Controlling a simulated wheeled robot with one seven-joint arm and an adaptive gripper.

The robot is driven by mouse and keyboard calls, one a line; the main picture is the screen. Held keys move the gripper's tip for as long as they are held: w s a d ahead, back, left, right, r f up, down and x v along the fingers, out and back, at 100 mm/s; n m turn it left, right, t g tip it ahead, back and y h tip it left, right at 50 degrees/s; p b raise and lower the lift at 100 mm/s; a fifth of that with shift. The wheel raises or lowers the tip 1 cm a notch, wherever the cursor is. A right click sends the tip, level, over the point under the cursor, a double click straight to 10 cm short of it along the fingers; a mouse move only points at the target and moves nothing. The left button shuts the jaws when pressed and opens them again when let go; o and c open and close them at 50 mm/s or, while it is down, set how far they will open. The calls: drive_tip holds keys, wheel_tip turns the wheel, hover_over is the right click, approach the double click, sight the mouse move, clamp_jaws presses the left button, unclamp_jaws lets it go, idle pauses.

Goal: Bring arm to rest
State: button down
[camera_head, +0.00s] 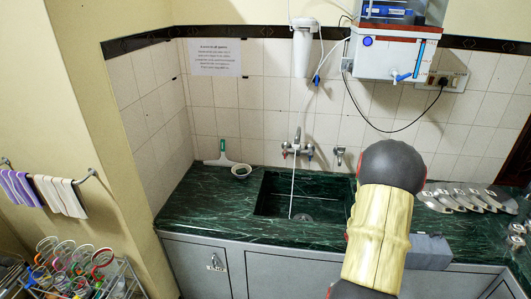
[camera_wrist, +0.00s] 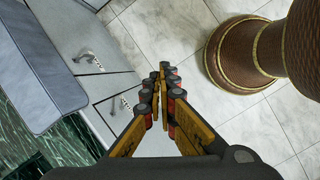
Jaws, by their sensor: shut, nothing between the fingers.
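My gripper (camera_wrist: 163,80) shows in the wrist view with its two orange fingers drawn together at the tips and nothing between them. It points down over the pale tiled floor, in front of the grey cabinet doors. In the head view my arm rises at the right of centre, in front of the counter and the sink's right side. The gripper itself is hidden from the head view.
A purifier (camera_head: 390,55) is on the wall. A rack of glasses (camera_head: 75,268) stands at lower left.

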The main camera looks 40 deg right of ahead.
drive_tip(key=w+a+r+m+t+b, duration=0.1)
drive_tip(key=w+a+r+m, duration=0.2)
drive_tip(key=w+a+r, duration=0.45)
drive_tip(key=w+a+r+m+t+b, duration=0.1)
drive_tip(key=w+a+r+m+b, duration=0.3)
drive_tip(key=a+r, duration=0.7)
drive_tip(key=w+a+r+n+t+y+b, duration=0.1)
drive_tip(key=a+r+n+t, duration=0.2)
drive_tip(key=a, duration=1.1)
drive_tip(key=w+a+r+n+t+b, duration=0.1)
drive_tip(key=a+r+t, duration=0.3)
drive_tip(key=a, duration=1)
drive_tip(key=shift+w+r+n+y, duration=0.5)
drive_tip(key=shift+r+n, duration=0.4)
drive_tip(key=shift+r, duration=0.85)
